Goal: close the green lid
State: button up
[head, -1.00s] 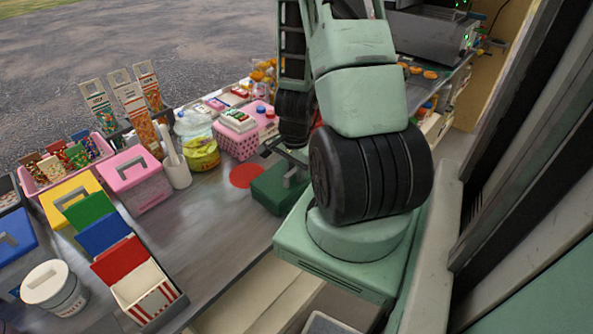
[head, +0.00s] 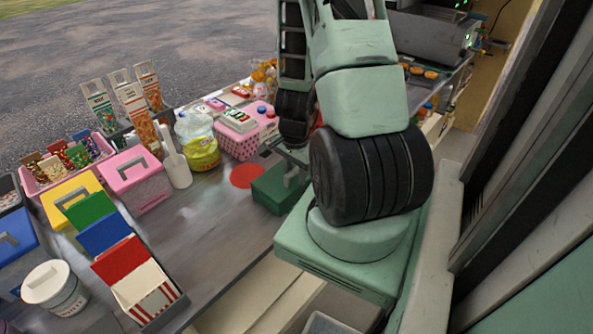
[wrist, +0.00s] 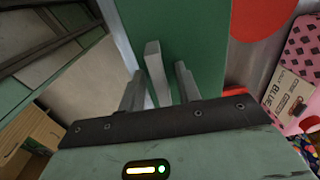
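The dark green box with its green lid (head: 270,187) stands on the counter beside my arm, and a grey handle rises from it. In the wrist view the green lid (wrist: 205,45) fills the upper middle, and the grey handle (wrist: 156,72) stands between my fingers. My gripper (wrist: 160,85) is open around the handle, with gaps showing on both sides and the handle nearer the left finger. In the head view my arm hides part of the box, and I cannot tell how far the lid stands open.
A flat red disc (head: 247,176) lies left of the box. A pink basket (head: 240,143) stands behind it.

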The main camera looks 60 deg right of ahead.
jog(key=shift+s+a+f, duration=0.15)
jog(key=shift+a+f, duration=0.1)
jog(key=shift+f, duration=0.2)
jog(key=shift+s+a+f, duration=0.15)
jog(key=shift+a+f, duration=0.1)
jog(key=shift+f, duration=0.2)
notch_tip(320, 180, up, 13)
jog(key=p, duration=1.3)
jog(key=shift+w+d+r, duration=0.2)
jog(key=shift+w+d, duration=0.15)
jog(key=w+a+r+n+y+b, duration=0.1)
jog(key=w+a+n+b, duration=0.1)
jog(key=w+a+n, duration=0.3)
jog(key=w+a+r+n+b, duration=0.1)
jog(key=a+r+n, duration=0.15)
jog(key=a, duration=0.55)
jog(key=w+a+r+n+y+b, duration=0.1)
jog(key=w+a+n+b, duration=0.15)
jog(key=a+n, duration=0.3)
jog(key=s+a+r+n+b, duration=0.2)
jog(key=s+a+n, duration=0.3)
jog(key=a+n, duration=0.2)
jog(key=s+a+r+n+h+b, duration=0.1)
jog(key=s+a+r+n+b, duration=0.2)
jog(key=s+a+n, duration=0.3)
jog(key=a+n, duration=0.2)
jog(key=a, duration=0.3)
jog(key=shift+s+a+n, duration=0.25)
jog(key=shift+a+n, duration=0.05)
jog(key=shift+a, duration=0.1)
